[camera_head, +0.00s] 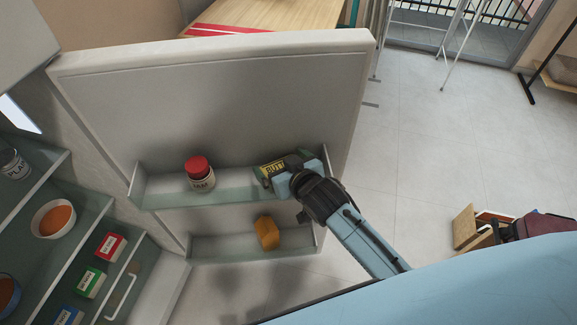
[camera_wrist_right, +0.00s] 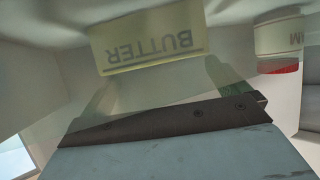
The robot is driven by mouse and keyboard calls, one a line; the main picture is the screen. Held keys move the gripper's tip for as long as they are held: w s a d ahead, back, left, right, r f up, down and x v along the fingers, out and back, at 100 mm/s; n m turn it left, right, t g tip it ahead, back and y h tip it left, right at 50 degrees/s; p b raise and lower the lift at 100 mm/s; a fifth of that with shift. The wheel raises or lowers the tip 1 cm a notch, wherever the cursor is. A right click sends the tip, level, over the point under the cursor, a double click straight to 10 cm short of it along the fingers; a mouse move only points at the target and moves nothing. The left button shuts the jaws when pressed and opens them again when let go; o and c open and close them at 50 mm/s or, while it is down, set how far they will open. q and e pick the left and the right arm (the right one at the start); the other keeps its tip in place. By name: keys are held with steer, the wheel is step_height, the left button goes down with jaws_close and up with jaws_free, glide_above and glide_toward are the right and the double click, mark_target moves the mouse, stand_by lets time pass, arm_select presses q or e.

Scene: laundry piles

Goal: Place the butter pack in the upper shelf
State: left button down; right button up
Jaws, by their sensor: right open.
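The butter pack (camera_head: 268,172) is yellow-green with dark lettering. It is in the upper shelf (camera_head: 231,196) of the open fridge door, toward the right end, and looks slightly tilted in the head view. In the right wrist view the butter pack (camera_wrist_right: 147,39) shows its label upside down, just beyond my fingers. My right gripper (camera_head: 287,172) is open at the right side of the pack and hides part of it. The fingers of the right gripper (camera_wrist_right: 160,88) show spread in the wrist view, with nothing visible between them. My left gripper is not in view.
A red-lidded jam jar (camera_head: 201,174) stands left in the upper shelf. An orange item (camera_head: 267,232) is in the lower door shelf (camera_head: 215,251). Fridge shelves at left hold a bowl (camera_head: 54,219) and small boxes (camera_head: 110,246). Open floor lies right of the door.

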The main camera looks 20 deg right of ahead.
steer(key=p+v, duration=0.1)
steer(key=v, duration=1.1)
steer(key=shift+r, duration=0.3)
